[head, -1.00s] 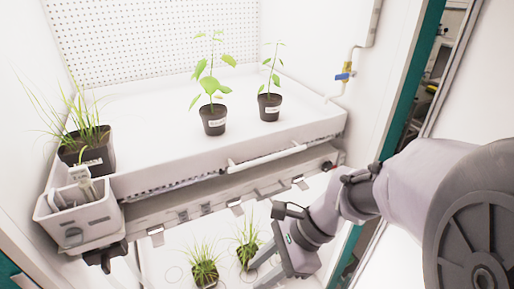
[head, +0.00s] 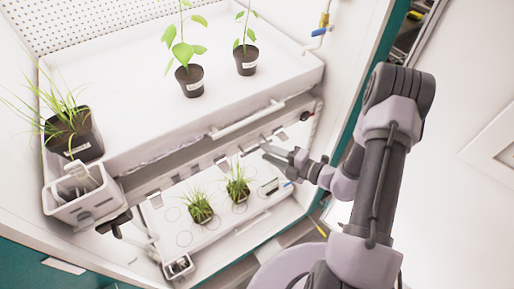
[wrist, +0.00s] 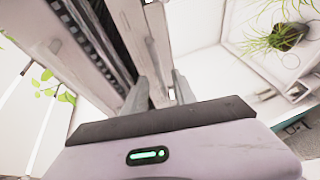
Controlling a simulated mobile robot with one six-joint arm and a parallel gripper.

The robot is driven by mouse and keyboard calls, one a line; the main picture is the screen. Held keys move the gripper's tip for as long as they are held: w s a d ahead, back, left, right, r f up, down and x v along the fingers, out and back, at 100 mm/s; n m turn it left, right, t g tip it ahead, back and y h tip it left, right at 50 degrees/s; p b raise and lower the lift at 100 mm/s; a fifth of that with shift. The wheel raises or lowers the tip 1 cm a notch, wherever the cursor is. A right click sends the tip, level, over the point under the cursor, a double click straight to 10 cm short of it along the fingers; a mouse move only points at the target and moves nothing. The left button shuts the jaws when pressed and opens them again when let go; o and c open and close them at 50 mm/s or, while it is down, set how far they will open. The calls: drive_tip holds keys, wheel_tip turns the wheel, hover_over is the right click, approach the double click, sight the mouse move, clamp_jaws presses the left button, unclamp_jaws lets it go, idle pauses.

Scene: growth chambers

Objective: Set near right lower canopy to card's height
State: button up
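The grey front strip under the upper tray (head: 185,159), which may be the lower canopy, carries several small metal tabs (head: 221,163). My gripper (head: 264,152) is near the right half of this strip, just above the lower shelf. In the wrist view its two fingers (wrist: 160,92) are apart. A pale rail (wrist: 150,45) and a dark slotted strip (wrist: 95,35) lie beyond them. I cannot tell whether the fingers touch the rail. I cannot make out a height card.
Two grass pots (head: 199,207) (head: 238,190) stand on the white lower shelf (head: 215,228), left of my gripper. A white caddy (head: 85,205) hangs at the left front corner.

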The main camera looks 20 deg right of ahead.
sight(257, 148)
drive_tip(key=x, duration=0.5)
clamp_jaws()
idle(1.4)
